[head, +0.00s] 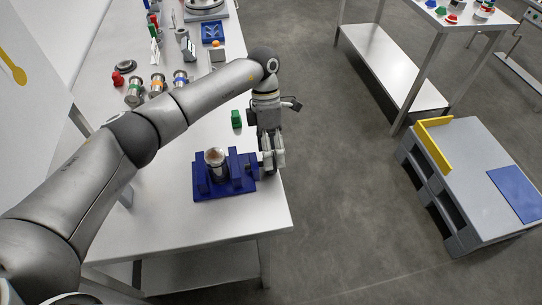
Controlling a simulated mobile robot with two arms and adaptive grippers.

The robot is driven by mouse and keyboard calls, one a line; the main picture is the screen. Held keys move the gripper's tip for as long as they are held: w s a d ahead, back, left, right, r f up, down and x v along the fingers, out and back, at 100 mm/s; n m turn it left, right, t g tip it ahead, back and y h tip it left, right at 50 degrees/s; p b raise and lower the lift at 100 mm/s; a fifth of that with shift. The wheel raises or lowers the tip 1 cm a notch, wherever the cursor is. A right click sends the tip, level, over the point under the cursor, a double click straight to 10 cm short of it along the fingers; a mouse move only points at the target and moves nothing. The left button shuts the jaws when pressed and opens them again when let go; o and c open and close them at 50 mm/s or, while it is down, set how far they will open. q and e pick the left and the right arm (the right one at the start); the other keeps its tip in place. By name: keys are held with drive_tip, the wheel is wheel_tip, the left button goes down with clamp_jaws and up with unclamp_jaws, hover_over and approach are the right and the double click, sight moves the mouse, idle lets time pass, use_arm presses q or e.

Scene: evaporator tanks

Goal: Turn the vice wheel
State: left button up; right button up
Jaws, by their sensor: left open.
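A blue vice (224,189) sits near the front right corner of the white table. A metal cylinder (214,160) stands upright between its jaws. My left gripper (272,161) points down at the vice's right side, by the table's right edge. It is open, with its fingers close to the vice's right end. The vice wheel is hidden behind the fingers or too small to make out, so I cannot tell whether they touch it. My right gripper does not show.
A small green block (236,119) stands behind the vice. Several cans, a blue tray (212,31) and other small parts lie farther back on the table (240,222). A grey cart (478,170) and a steel table (390,65) stand to the right across open floor.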

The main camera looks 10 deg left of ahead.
use_arm(q)
drive_tip(key=v, duration=1)
